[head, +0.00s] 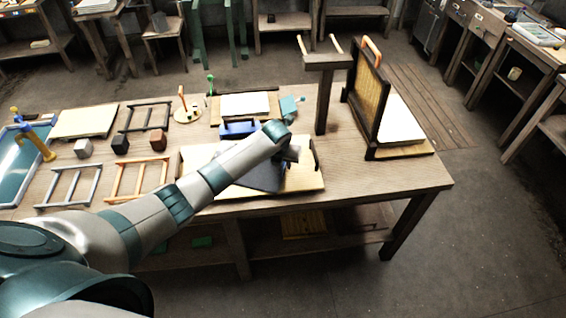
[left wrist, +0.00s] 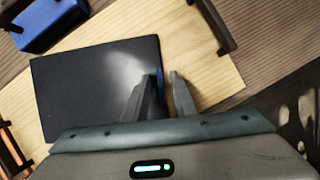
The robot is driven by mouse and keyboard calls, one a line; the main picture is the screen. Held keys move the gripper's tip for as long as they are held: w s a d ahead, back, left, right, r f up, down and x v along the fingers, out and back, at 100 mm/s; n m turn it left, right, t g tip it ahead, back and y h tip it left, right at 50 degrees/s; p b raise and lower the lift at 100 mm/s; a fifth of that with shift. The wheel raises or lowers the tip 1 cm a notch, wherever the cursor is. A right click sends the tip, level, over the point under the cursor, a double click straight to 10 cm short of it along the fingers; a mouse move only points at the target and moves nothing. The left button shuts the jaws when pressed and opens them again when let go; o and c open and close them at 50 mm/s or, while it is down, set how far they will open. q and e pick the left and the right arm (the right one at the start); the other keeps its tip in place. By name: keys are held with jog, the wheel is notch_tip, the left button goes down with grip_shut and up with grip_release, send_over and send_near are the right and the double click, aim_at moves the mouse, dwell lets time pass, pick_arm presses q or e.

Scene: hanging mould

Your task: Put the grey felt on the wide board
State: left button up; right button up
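The grey felt is a flat dark grey sheet (head: 262,178) at the front middle of the table; it also shows in the left wrist view (left wrist: 90,90). It is over the wide pale board (head: 303,180), whose bare wood shows around it in the left wrist view (left wrist: 205,75). I cannot tell whether it lies fully flat. My left gripper (head: 290,154) is at the felt's edge. In the left wrist view its fingertips (left wrist: 164,77) stand a little apart, with the felt's edge near the left finger. My arm hides part of the board and felt.
A blue block (left wrist: 48,22) sits behind the felt. A dark upright frame with an orange handle (head: 368,95) and a wooden post stand (head: 324,90) rise to the right. Small frames and cubes (head: 120,143) lie to the left, near a blue tray (head: 20,172).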

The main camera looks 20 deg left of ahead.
pick_arm(q)
jog(key=shift+r, duration=0.15)
jog(key=a+b+v, duration=0.1)
jog(key=b+v, duration=0.1)
jog(key=v, duration=0.9)
jog(key=shift+s+d+r+b, duration=0.25)
jog(key=shift+d+b, duration=0.1)
jog(key=shift+d, duration=0.15)
